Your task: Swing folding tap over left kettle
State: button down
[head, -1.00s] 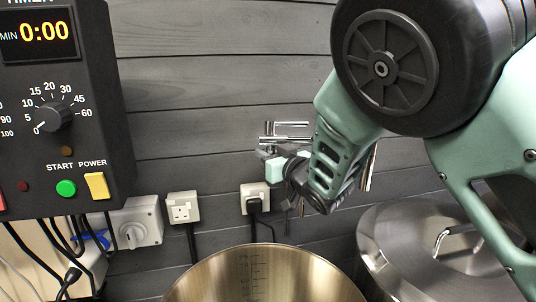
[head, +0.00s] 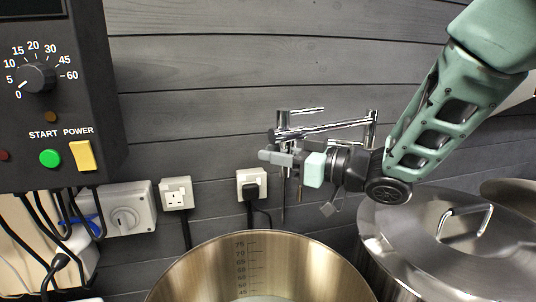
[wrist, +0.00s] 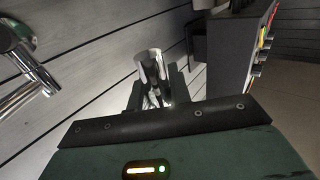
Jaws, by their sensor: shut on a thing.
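The chrome folding tap (head: 338,127) is at the grey plank wall, with a long horizontal arm, a joint at its right and a downward tube at its left end. My gripper (head: 280,158) is shut on the tap's left-end tube, reaching in from the right. In the wrist view a chrome tube (wrist: 152,70) stands between the fingers, and another chrome part of the tap with a round wall flange (wrist: 20,40) is at far left. The left kettle (head: 205,275) is open, steel, marked inside; in the head view the tap end appears above its far rim.
A lidded steel kettle (head: 410,235) stands to the right. A black control box (head: 95,110) hangs at left, with cables below; it also shows in the wrist view (wrist: 237,60). Wall sockets (head: 176,193) and a plugged cable (head: 251,188) are behind the open kettle.

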jog(key=shift+s+d+n+g+y+b, duration=0.15)
jog(key=shift+s+d+n+g+y, duration=0.15)
jog(key=shift+s+g, duration=0.3)
jog(key=shift+s+d+n+g+y+b, duration=0.1)
jog(key=shift+s+d+n+g+y, duration=0.15)
jog(key=shift+s+d+n+g, duration=0.35)
jog(key=shift+s+d+n+g+y+b, duration=0.2)
jog(key=shift+s+g+y, duration=0.1)
jog(key=shift+s, duration=0.55)
jog(key=c, duration=1.3)
grip_release()
jog(key=b+v, duration=0.5)
jog(key=v, duration=1.2)
jog(key=shift+d, duration=0.15)
jog(key=shift+r, duration=0.1)
